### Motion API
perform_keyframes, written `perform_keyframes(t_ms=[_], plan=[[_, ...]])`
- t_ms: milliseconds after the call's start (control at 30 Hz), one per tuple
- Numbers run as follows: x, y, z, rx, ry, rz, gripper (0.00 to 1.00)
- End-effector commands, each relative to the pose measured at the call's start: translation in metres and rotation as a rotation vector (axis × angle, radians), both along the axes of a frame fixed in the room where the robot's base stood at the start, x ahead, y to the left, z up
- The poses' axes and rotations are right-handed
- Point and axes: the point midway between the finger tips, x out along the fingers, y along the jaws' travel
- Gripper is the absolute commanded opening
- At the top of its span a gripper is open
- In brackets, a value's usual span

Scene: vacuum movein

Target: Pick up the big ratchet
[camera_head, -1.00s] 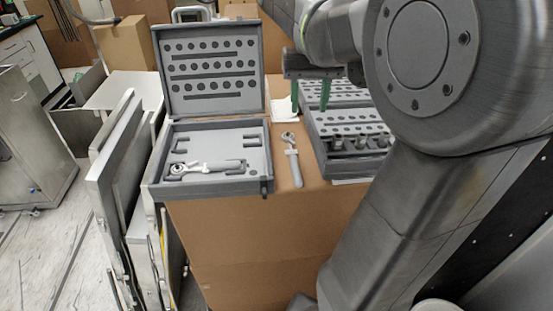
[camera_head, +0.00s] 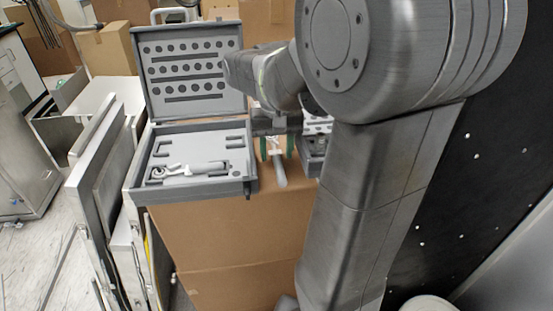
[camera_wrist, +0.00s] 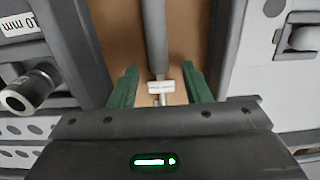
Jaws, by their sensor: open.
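A grey ratchet lies on the cardboard box between two tool cases; its handle (camera_head: 281,178) shows below my gripper (camera_head: 276,152). The fingers are open, one on each side, with visible gaps. The ratchet's head is hidden by my gripper. A second ratchet (camera_head: 185,170) lies in the open grey case (camera_head: 197,192) to the left. I cannot tell from these views which ratchet is bigger.
The open case's lid (camera_head: 190,62) stands upright behind it. A second case (camera_head: 309,160), partly hidden by my arm, is right of the ratchet; in the wrist view a socket (camera_wrist: 28,88) sits beside it. The cardboard box's front (camera_head: 230,235) is bare. Panels (camera_head: 95,175) lean at left.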

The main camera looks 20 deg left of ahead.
Motion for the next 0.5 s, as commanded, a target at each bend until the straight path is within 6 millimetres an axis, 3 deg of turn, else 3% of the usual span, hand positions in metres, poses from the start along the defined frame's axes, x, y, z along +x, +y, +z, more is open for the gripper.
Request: perform_keyframes(t_ms=[300, 500], plan=[[-0.0002, -0.0003, -0.0060, 0.000, 0.000, 0.000, 0.42], [-0.0001, -0.0003, -0.0058, 0.000, 0.000, 0.000, 0.02]])
